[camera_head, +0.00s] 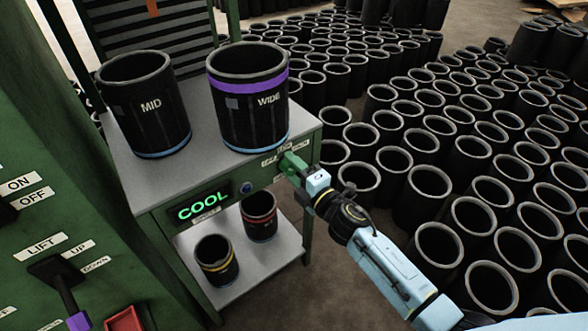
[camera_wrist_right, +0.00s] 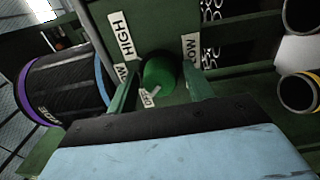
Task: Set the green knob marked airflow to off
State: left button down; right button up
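The green knob (camera_wrist_right: 158,72) shows in the right wrist view on a green panel face, among white labels. A small pale mark on the knob's near edge is too small to read surely. My right gripper (camera_head: 291,163) is at the front right corner of the table. Its two green fingers are apart, one on each side of the knob; I cannot tell whether they touch it. In the head view the knob is mostly hidden by the gripper. My left gripper is out of view.
The table (camera_head: 190,180) bears two large black sleeves, MID (camera_head: 148,125) and WIDE (camera_head: 250,115). Two small sleeves stand on the shelf. Many sleeves crowd the floor at right.

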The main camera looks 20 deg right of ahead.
jog(key=shift+o, duration=0.6)
jog(key=shift+s+d, duration=0.1)
jog(key=shift+s, duration=0.1)
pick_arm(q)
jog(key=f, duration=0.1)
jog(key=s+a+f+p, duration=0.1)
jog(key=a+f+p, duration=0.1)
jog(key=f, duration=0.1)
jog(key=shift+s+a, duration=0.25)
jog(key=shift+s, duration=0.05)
pick_arm(e)
jog(key=v, duration=1.3)
jog(key=shift+r, duration=0.1)
